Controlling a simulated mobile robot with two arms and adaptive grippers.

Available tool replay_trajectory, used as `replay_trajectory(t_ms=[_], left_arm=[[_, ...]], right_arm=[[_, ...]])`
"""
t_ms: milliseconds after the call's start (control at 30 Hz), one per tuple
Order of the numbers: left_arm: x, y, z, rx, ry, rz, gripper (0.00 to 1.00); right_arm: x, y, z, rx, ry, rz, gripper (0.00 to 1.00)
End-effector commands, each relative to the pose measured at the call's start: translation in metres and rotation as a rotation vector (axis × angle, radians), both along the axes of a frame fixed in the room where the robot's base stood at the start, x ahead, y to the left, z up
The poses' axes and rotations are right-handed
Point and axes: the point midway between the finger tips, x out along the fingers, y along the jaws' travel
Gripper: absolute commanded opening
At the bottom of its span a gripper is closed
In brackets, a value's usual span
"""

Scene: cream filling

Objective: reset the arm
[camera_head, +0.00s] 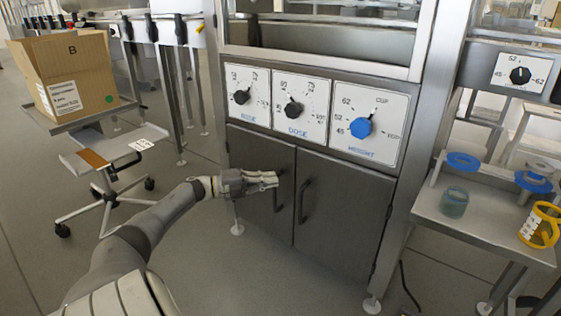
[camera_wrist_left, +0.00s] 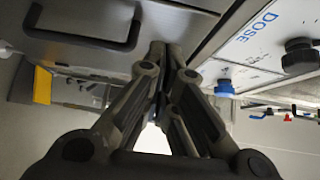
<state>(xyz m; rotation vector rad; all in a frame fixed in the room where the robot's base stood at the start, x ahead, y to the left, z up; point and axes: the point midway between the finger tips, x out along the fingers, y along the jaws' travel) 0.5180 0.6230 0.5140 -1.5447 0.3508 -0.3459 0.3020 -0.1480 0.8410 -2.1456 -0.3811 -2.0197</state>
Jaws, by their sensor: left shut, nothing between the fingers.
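My left gripper (camera_head: 262,181) is in front of the grey cabinet's left door (camera_head: 258,160) in the head view, close to that door's black handle (camera_head: 279,192). Its fingers are together and empty. In the left wrist view the closed gripper (camera_wrist_left: 164,52) points toward the metal cabinet, with a dark handle (camera_wrist_left: 85,40) to the left and part of a dial panel (camera_wrist_left: 262,40) to the right. I cannot tell whether the fingers touch the cabinet. My right gripper is in neither view.
Above the doors are two black dials (camera_head: 241,97) and a blue dial (camera_head: 361,127). At left, a cardboard box (camera_head: 82,75) sits on a wheeled stand. At right, a metal side table (camera_head: 480,226) holds a greenish jar (camera_head: 454,202) and a yellow measuring cup (camera_head: 540,226).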

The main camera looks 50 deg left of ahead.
Motion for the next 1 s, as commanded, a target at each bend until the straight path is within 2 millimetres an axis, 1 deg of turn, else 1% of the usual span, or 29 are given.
replay_trajectory(t_ms=[33, 100, 200, 300, 433, 667, 733, 767, 833, 867, 900, 967, 1000], left_arm=[[-0.008, 0.006, 0.003, 0.000, 0.003, 0.002, 0.00], [-0.019, 0.012, 0.003, 0.002, 0.002, 0.002, 0.00], [-0.031, 0.020, 0.002, 0.001, 0.002, 0.002, 0.00], [-0.039, 0.024, 0.001, 0.001, 0.000, 0.001, 0.00], [-0.044, 0.026, 0.001, 0.002, 0.000, -0.002, 0.00], [-0.043, 0.024, -0.001, -0.002, 0.000, -0.006, 0.00], [-0.041, 0.012, -0.006, -0.021, -0.001, -0.023, 0.00], [-0.039, 0.003, -0.009, -0.035, -0.003, -0.037, 0.00], [-0.033, -0.028, -0.018, -0.084, -0.007, -0.081, 0.00], [-0.030, -0.046, -0.022, -0.112, -0.010, -0.107, 0.00], [-0.027, -0.073, -0.027, -0.156, -0.015, -0.143, 0.00], [-0.024, -0.118, -0.032, -0.232, -0.025, -0.203, 0.00], [-0.023, -0.150, -0.034, -0.287, -0.032, -0.245, 0.00]], right_arm=[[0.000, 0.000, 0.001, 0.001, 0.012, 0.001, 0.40], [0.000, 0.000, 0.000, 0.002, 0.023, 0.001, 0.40], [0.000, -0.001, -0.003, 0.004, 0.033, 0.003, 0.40], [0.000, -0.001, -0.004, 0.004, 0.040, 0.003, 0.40], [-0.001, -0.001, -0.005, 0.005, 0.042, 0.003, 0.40], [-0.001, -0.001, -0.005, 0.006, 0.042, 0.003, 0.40], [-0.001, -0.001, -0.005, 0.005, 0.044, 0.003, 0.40], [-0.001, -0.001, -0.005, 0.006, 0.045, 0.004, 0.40], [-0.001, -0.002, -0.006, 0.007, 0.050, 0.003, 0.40], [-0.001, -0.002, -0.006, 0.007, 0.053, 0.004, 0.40], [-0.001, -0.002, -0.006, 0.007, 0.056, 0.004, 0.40], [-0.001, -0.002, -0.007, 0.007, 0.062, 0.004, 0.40], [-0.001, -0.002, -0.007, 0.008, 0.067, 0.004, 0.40]])
